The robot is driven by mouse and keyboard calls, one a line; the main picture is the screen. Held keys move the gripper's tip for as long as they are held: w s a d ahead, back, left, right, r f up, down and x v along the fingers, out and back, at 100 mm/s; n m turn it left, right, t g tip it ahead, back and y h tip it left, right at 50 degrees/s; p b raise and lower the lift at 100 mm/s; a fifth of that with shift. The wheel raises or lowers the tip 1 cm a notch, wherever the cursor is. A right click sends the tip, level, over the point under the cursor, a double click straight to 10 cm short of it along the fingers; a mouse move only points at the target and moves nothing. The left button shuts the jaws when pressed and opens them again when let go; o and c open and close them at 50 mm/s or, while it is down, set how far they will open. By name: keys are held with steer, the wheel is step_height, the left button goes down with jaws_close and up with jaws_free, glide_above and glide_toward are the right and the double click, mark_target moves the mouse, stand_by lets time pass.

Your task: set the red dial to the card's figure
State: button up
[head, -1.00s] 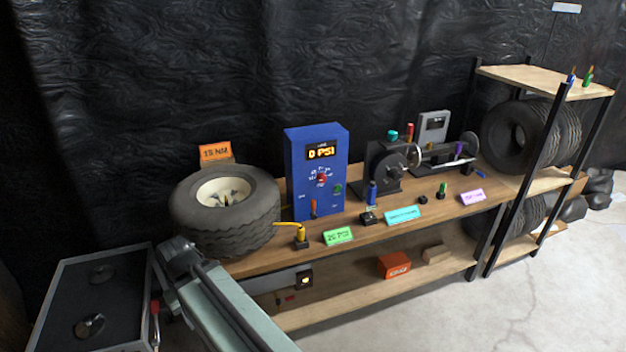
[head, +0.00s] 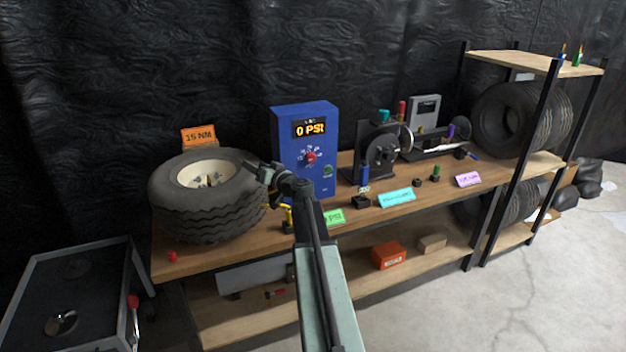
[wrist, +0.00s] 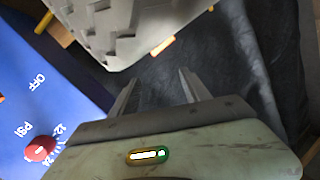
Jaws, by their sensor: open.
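The red dial (head: 310,158) is on the front of the blue inflator box (head: 288,135), whose display reads 0 PSI. In the wrist view the red dial (wrist: 40,148) is at the lower left, with printed marks around it. A green card (head: 333,217) lies at the bench's front edge, partly hidden by my arm; only "PSI" reads clearly.
A tyre (head: 205,215) with an orange 15 NM card (head: 198,135) stands left of the box. A yellow fitting (head: 287,215) is by my arm. A cyan card (head: 396,197) and black machine (head: 378,155) are to the right. A grey cart (head: 75,290) stands at the left.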

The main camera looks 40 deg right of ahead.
mark_target(313, 160)
steer(key=s+d+f+m+h+b, duration=0.2)
steer(key=s+d+h, duration=0.1)
steer(key=s+d, duration=0.55)
steer(key=s+d+f+m+h+b, duration=0.15)
steer(key=s+d, duration=0.35)
steer(key=d, duration=0.7)
steer(key=shift+h, duration=0.25)
steer(key=x, duration=0.5)
steer(key=f+x, duration=0.1)
steer(key=x, duration=0.1)
steer(key=shift+w+a, duration=0.15)
steer(key=shift+w, duration=0.35)
jaws_close()
steer(key=shift+s, duration=0.15)
steer(key=shift+m, duration=0.25)
